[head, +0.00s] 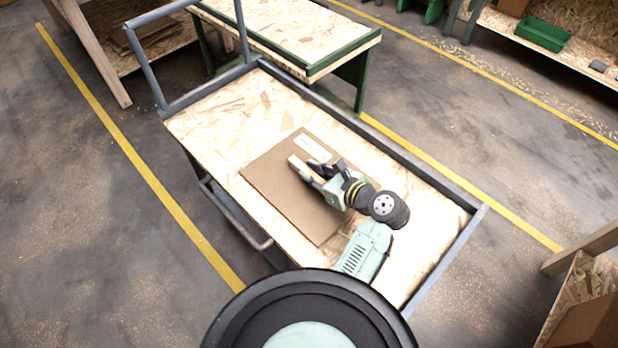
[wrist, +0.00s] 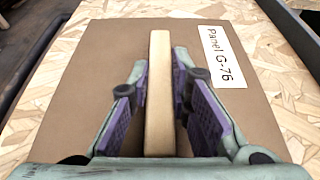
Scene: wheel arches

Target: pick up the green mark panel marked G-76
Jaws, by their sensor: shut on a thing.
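The panel is a flat brown board that lies on the cart's chipboard top, in the head view (head: 275,188) and in the wrist view (wrist: 95,60). A white label (wrist: 224,57) on it reads "Panel G-76"; I see no green mark on it. A pale wooden bar (wrist: 160,80) stands up from the middle of the board like a handle. My gripper (head: 316,168) is over the board, with its purple-padded fingers on either side of the bar and shut on it.
The cart (head: 215,125) has a grey raised rim and a tall push handle (head: 190,50) at its far left end. A green-edged table (head: 290,35) stands close behind it. A shelf with a green bin (head: 543,34) is at the back right. Yellow lines mark the open floor.

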